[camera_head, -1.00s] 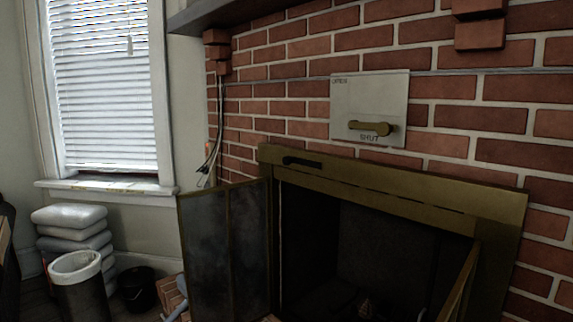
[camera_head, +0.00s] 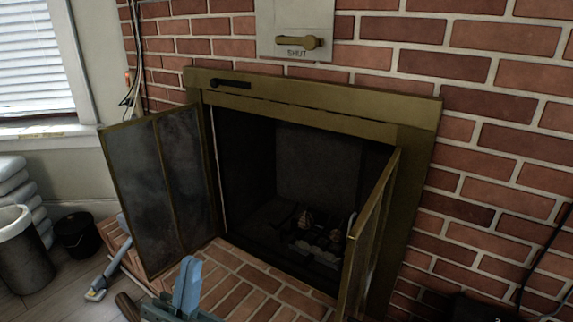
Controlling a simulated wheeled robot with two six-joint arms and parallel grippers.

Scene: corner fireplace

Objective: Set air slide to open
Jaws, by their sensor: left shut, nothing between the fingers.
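A black slide handle (camera_head: 230,84) sits near the left end of the brass fireplace frame's top bar (camera_head: 300,100). I take it to be the air slide; no open or shut marking shows by it. Above, a pale plate (camera_head: 268,38) on the bricks bears a brass lever (camera_head: 297,43) lying level over the word SHUT; the plate's top is cut off. My left gripper (camera_head: 187,284), with blue fingers, is low at the bottom edge, in front of the hearth and well below the handle. It is shut and empty. My right gripper is not in view.
The left glass door (camera_head: 160,190) and right door (camera_head: 368,235) stand swung outward. The brick hearth (camera_head: 265,290) lies below. Cables (camera_head: 133,85) hang beside the bricks.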

